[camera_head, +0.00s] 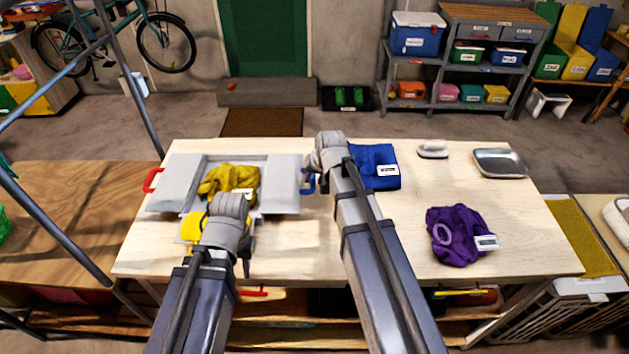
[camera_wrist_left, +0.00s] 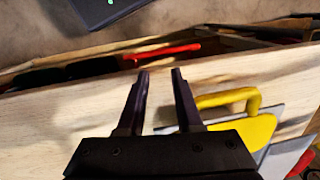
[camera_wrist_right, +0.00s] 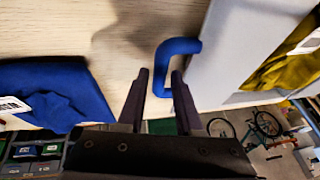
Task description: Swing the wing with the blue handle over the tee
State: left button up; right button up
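The folding board (camera_head: 205,165) lies flat on the table, with a crumpled yellow tee (camera_head: 232,180) on its middle. The wing with the blue handle (camera_head: 284,182) lies flat to the right of the tee. Its blue handle (camera_head: 308,184) is partly hidden by my right arm. In the right wrist view, the blue handle (camera_wrist_right: 180,46) passes between the fingers of my right gripper (camera_wrist_right: 161,74), which stand apart with a gap around it. My left gripper (camera_wrist_left: 160,72) is open and empty near the table's front edge, beside the yellow handle (camera_wrist_left: 230,98).
A red handle (camera_head: 152,180) is on the board's left side. A folded blue cloth (camera_head: 376,166) lies just right of my right gripper. A purple garment (camera_head: 456,233), a white brush-like item (camera_head: 432,149) and a grey tray (camera_head: 499,162) are farther right.

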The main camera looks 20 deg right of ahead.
jog(key=shift+c, duration=0.4)
grip_shut()
dwell(0.9)
